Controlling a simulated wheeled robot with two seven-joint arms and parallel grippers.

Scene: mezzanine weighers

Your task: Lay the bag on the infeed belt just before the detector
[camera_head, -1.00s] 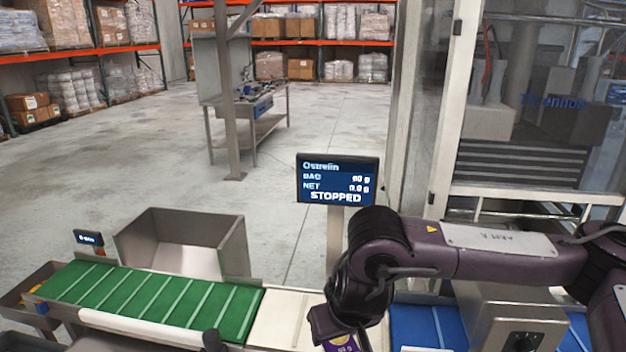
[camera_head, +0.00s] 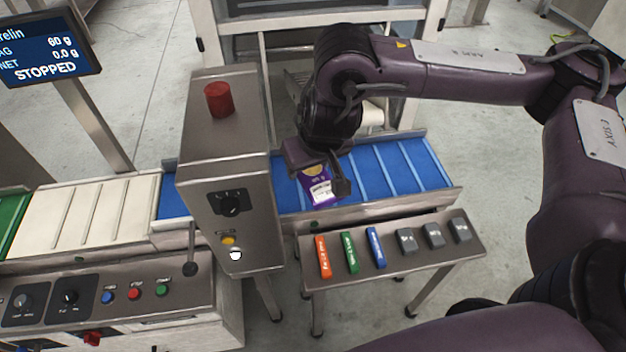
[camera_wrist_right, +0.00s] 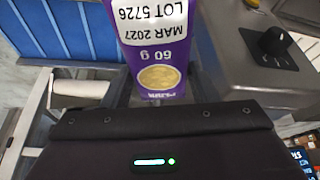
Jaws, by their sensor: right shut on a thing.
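A small purple bag (camera_head: 319,191) with a white date label is in my right gripper (camera_head: 321,172), just right of the detector. The bag also shows in the right wrist view (camera_wrist_right: 157,55), label outward. The blue belt (camera_head: 405,165) runs out to the right of the detector (camera_head: 228,160), a grey steel box with a red lamp on top. The bag hangs over the belt's near part, close to the detector; I cannot tell whether it touches the belt. My left gripper is out of view.
A small stand (camera_head: 392,250) with test pieces and grey blocks is in front of the belt. A control panel (camera_head: 95,300) is at lower left. A display (camera_head: 45,50) reads STOPPED. The belt to the right is bare.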

